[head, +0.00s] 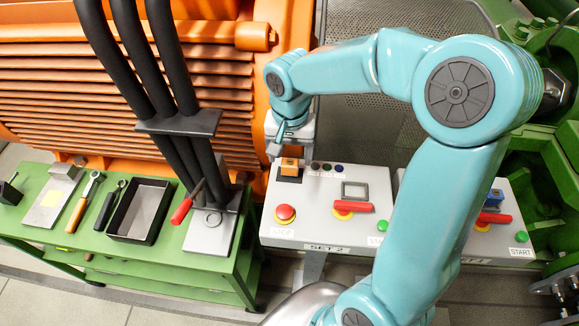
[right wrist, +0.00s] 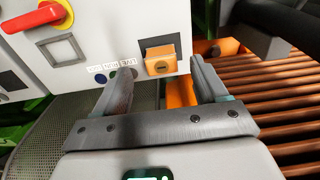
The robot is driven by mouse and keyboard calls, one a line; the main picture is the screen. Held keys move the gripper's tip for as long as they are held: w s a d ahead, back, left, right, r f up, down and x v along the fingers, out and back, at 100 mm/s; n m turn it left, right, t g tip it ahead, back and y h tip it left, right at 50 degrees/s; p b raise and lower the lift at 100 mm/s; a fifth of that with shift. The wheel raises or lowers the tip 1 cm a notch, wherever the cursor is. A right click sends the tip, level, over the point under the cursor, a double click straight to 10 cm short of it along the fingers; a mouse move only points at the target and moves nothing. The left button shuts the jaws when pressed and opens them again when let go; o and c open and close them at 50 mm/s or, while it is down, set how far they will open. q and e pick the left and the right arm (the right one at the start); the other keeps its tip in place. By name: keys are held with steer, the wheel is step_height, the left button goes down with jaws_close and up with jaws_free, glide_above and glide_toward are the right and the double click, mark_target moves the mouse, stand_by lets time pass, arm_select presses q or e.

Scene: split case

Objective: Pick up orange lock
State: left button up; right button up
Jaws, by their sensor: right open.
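The orange lock (head: 289,165) sits in a dark recess at the back left of the SET-2 control panel. In the right wrist view the lock (right wrist: 160,66) has a dark slot on its face and shows between my finger tips. My right gripper (head: 291,147) is right at the lock in the head view; its fingers (right wrist: 161,76) are open, one on each side, with nothing held. I cannot tell whether either finger touches the lock. My left gripper is in neither view.
The panel (head: 310,225) also carries a red stop button (head: 285,213) and a red switch handle (head: 352,207). A green cart (head: 215,276) with tools is at left. An orange ribbed machine (head: 220,80) stands behind.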

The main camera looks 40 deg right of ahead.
mark_target(290, 162)
steer(key=f, duration=0.5)
steer(key=shift+w+d+p, duration=0.3)
steer(key=shift+p, duration=0.05)
steer(key=shift+s+a+r, duration=0.2)
steer(key=shift+s, duration=0.05)
steer(key=shift+w+d+f, duration=0.1)
steer(key=shift+w+d, duration=0.05)
steer(key=shift+w, duration=0.05)
steer(key=c, duration=1.1)
steer(key=shift+s, duration=0.1)
